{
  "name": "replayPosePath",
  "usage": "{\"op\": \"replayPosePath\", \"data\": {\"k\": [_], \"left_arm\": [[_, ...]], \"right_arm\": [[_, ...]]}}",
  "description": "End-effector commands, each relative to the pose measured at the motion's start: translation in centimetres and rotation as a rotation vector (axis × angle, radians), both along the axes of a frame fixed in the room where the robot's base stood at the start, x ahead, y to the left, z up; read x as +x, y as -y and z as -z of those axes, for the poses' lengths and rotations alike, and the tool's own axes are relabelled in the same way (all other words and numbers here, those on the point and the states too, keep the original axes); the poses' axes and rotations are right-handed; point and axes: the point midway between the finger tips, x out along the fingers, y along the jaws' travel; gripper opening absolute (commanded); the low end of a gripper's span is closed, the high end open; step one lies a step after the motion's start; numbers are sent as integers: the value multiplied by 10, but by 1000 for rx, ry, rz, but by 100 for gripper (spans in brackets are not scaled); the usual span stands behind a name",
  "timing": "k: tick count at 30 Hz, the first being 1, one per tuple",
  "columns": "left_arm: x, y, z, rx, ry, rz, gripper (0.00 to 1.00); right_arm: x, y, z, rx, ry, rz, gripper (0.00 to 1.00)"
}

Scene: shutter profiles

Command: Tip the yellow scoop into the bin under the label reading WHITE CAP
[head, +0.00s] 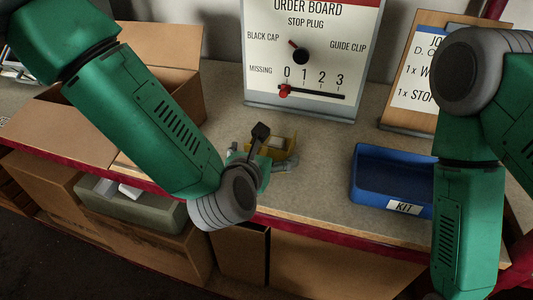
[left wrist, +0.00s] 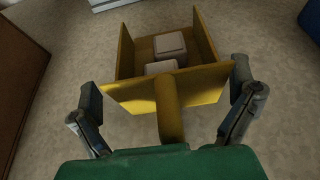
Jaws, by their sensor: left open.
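The yellow scoop (head: 279,152) lies on the worktop below the order board. In the left wrist view the scoop (left wrist: 205,86) holds two pale blocky pieces (left wrist: 168,46), and its handle (left wrist: 168,112) points toward my gripper. My left gripper (head: 272,150) is open, low over the worktop at the scoop. In the left wrist view its fingers (left wrist: 165,80) stand on either side of the handle, apart from it. My right arm is at the right of the head view; its gripper is out of view. No WHITE CAP label or its bin shows.
A blue KIT tray (head: 372,187) stands right of the scoop. The order board (head: 310,55) and a job sheet stand (head: 415,75) are behind. An open cardboard box (head: 178,42) is at left. Worktop between scoop and tray is clear.

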Motion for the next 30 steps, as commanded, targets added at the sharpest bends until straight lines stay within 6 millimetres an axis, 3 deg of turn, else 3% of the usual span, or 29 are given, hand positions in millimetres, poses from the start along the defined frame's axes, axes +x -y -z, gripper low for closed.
{"op": "replayPosePath", "data": {"k": [6,7,10,11,23,30], "left_arm": [[1,0,0,-2,1,1,100],[1,0,0,-2,0,1,96],[1,-2,0,-4,1,1,61],[1,-2,0,-4,1,2,55],[1,0,-4,-2,0,0,54],[2,-1,-47,-6,2,-2,54]], "right_arm": [[0,1,0,-1,0,1,31],[0,1,0,-1,0,1,31],[0,1,0,-1,0,1,31],[0,1,0,-1,0,1,31],[0,0,-1,0,0,1,31],[0,0,-12,-1,0,1,31]]}}
